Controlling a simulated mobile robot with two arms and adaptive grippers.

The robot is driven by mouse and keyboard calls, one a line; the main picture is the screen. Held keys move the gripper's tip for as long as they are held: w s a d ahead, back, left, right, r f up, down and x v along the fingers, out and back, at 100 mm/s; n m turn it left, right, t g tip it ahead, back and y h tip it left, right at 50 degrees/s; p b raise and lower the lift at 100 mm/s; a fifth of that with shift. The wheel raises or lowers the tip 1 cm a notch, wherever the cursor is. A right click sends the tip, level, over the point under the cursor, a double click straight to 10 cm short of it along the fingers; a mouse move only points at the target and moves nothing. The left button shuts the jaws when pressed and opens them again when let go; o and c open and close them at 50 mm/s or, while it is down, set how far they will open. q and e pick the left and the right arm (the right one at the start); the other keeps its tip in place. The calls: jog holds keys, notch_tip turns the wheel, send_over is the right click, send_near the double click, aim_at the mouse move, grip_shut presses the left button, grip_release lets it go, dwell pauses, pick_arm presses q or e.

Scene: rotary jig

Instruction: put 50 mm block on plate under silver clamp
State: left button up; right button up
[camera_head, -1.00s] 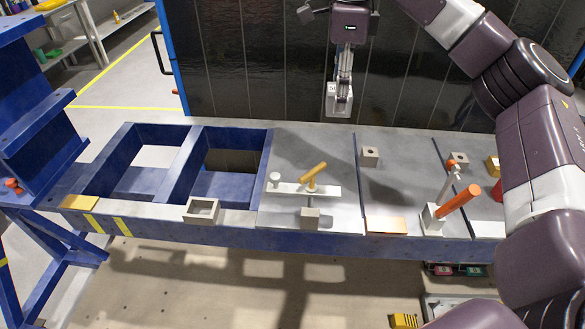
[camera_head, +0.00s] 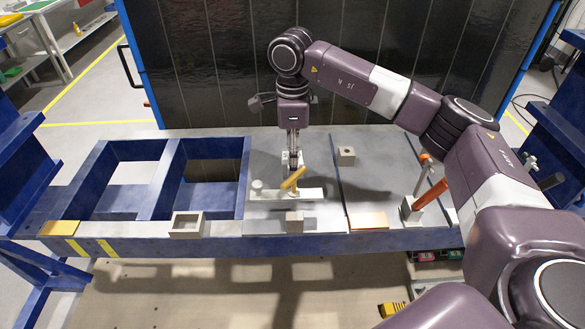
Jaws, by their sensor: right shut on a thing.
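My right gripper (camera_head: 292,166) points down, shut on a pale grey block (camera_head: 285,157) that its fingers partly hide. I take this for the 50 mm block. It is close above the grey plate (camera_head: 262,165), behind a clamp (camera_head: 312,194) with a silver-white bar and a yellow handle. A gap under the block cannot be made out. A second clamp (camera_head: 411,210) with a pale base and red-orange handle stands further right. I cannot tell for sure which one is the silver clamp. My left gripper is not in view.
A grey block with a hole (camera_head: 346,157) sits on the plate to the right. A hollow rectangular piece (camera_head: 186,226) lies on the blue frame (camera_head: 150,243). A copper-coloured piece (camera_head: 367,221) lies at front right.

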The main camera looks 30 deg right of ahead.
notch_tip(320, 180, down, 5)
jog(key=shift+r+p, duration=0.15)
jog(key=shift+p, duration=0.65)
jog(key=shift+f, duration=0.3)
jog(key=shift+w, duration=0.1)
jog(key=shift+f, duration=0.2)
jog(key=o, duration=1.2)
jog(key=shift+o, duration=0.2)
jog(key=shift+r, duration=0.1)
